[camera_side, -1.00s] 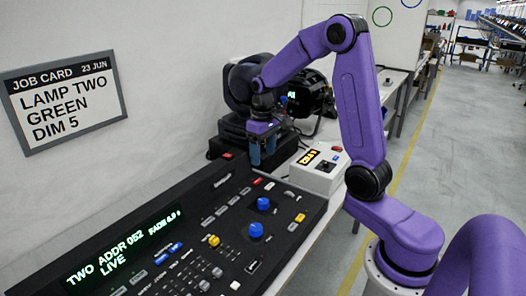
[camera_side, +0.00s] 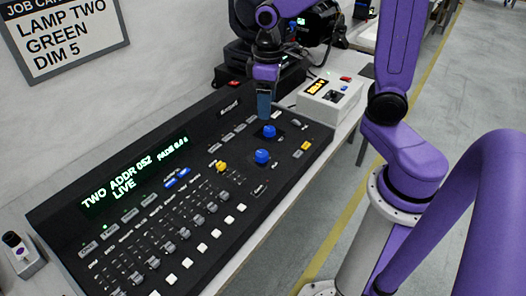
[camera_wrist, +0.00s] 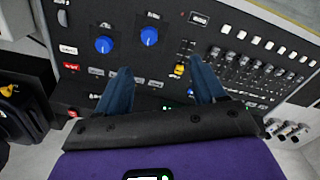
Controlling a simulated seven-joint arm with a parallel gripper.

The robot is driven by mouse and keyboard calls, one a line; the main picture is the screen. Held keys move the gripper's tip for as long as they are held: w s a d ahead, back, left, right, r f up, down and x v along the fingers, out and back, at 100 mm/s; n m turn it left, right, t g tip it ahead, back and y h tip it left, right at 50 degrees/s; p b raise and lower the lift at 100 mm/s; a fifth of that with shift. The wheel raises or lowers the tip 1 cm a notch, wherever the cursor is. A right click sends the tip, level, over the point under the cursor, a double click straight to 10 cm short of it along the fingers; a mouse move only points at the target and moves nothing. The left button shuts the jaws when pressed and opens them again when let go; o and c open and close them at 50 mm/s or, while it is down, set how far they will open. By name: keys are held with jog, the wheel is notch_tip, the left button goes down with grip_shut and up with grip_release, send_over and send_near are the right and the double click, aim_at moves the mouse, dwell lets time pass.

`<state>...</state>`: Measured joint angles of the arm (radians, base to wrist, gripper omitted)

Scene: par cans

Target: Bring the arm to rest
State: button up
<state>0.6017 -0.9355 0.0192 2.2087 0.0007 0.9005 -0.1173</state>
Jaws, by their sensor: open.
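My gripper (camera_side: 264,104) is over the far end of the black lighting console (camera_side: 205,262) in the side view, near its blue knobs (camera_side: 262,157). In the wrist view my gripper (camera_wrist: 160,85) shows two blue fingers spread apart with nothing between them. The console's panel lies beyond the fingertips, with two blue knobs (camera_wrist: 104,44) and a yellow knob (camera_wrist: 179,69). The console display (camera_side: 135,172) reads "TWO ADDR 052 LIVE" and a fade value.
A job card (camera_side: 75,48) on the wall reads "LAMP TWO GREEN DIM 5". A white control box (camera_side: 330,98) stands beyond the console, by black lamp gear (camera_side: 312,28). A small grey device (camera_side: 20,254) sits at the left. The aisle floor (camera_side: 440,130) is clear.

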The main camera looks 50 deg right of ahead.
jog(key=s+a+n, duration=0.2)
jog(key=s+n, duration=0.1)
jog(key=s, duration=0.6)
jog(key=s+a+n, duration=0.2)
jog(key=s+n, duration=0.2)
jog(key=s, duration=0.6)
jog(key=shift+s+r, duration=0.15)
jog(key=shift+s, duration=0.15)
jog(key=shift+a, duration=0.1)
